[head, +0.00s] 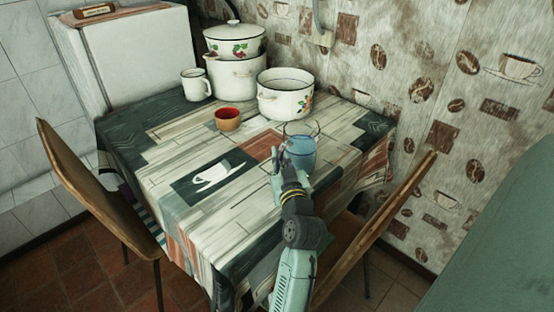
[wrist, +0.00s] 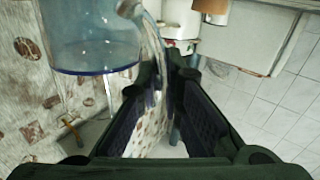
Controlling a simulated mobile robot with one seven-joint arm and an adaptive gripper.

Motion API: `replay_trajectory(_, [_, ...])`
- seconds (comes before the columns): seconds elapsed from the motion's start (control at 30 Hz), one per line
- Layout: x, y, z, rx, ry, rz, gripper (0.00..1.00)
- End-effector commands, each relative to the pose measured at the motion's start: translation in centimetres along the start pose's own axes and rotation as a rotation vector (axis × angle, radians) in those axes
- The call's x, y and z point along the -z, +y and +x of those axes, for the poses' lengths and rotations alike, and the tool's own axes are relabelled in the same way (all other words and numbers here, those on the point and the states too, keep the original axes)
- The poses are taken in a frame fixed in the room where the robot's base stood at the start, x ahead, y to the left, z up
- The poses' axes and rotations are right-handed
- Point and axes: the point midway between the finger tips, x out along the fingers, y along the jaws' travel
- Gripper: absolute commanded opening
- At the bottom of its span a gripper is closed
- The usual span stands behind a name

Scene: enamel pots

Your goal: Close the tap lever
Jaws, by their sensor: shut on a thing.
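A blue glass jug (head: 301,153) shows in the head view at the right side of the table, beside the end of my arm. In the wrist view the clear jug (wrist: 90,35) fills the upper left, with a blue rim. Its curved clear handle (wrist: 152,45) runs down between my fingers. My gripper (head: 281,165) is shut on this handle, and its two dark fingers also show in the wrist view (wrist: 160,95). Whether the jug touches the table is unclear. No tap or lever is visible in either view.
The table (head: 205,235) holds an orange cup (head: 228,120), a white mug (head: 196,86), an open white pot (head: 285,102) and stacked pots (head: 233,76). Chairs stand left (head: 95,200) and right (head: 385,225). The front-left tabletop is clear.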

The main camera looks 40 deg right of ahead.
Motion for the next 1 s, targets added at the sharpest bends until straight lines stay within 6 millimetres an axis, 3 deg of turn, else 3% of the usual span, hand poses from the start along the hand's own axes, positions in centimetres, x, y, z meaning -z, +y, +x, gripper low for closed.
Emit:
replay_trajectory(0.33, [0.08,0.07,-0.15,-0.001,0.007,-0.003,0.00])
replay_trajectory(0.37, [-0.29,0.03,-0.11,0.001,-0.002,0.001,0.09])
replay_trajectory(0.63, [-0.22,0.04,-0.11,0.000,-0.002,0.000,0.27])
replay_trajectory(1.0, [-0.10,0.12,-0.26,-0.001,-0.001,0.000,0.28])
